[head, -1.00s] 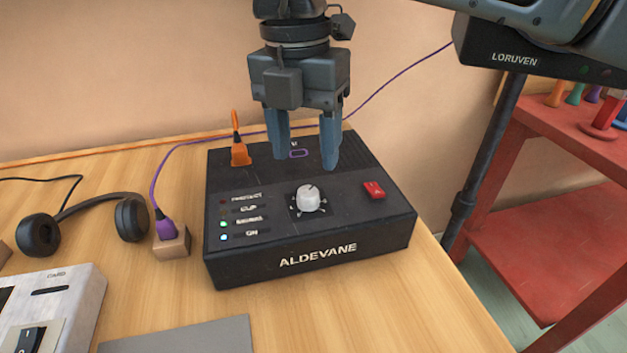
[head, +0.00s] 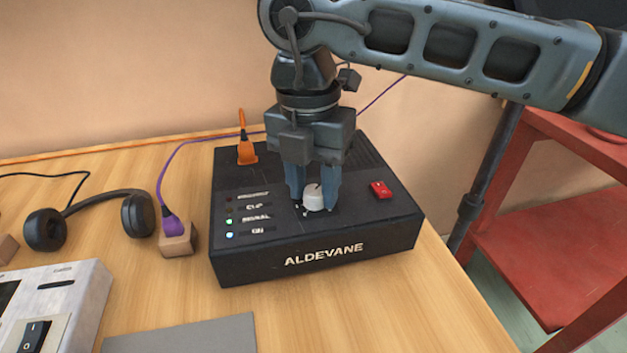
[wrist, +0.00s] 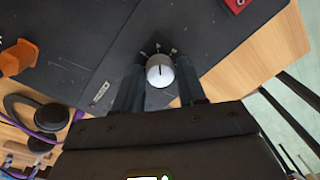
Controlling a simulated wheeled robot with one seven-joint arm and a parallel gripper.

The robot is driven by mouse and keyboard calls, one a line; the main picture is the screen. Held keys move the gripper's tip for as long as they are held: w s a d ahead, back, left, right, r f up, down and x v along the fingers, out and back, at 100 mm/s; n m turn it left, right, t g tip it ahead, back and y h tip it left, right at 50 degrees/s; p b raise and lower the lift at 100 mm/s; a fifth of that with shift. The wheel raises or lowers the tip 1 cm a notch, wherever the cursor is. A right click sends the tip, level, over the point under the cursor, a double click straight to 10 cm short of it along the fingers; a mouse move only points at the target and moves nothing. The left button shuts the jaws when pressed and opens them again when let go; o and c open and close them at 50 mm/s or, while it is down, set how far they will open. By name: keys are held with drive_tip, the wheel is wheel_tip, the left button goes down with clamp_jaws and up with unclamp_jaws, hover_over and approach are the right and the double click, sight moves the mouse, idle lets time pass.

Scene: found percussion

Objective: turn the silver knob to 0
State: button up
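The silver knob (head: 313,198) sits on the top of the black ALDEVANE box (head: 320,262), near its front edge. My gripper (head: 314,200) points down over the box, its two fingers on either side of the knob and drawn in close against it. The wrist view also shows the knob (wrist: 160,72) between the fingers (wrist: 160,85), with a dark pointer line on its cap. Some scale marks show beyond the knob; I cannot read the numerals.
A red switch (head: 380,189) is right of the knob. An orange plug (head: 246,152) stands at the box's back left. A purple plug (head: 172,222), headphones (head: 85,215) and a grey-white unit (head: 70,300) lie left. A red shelf (head: 555,215) stands right.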

drive_tip(key=c, duration=0.7)
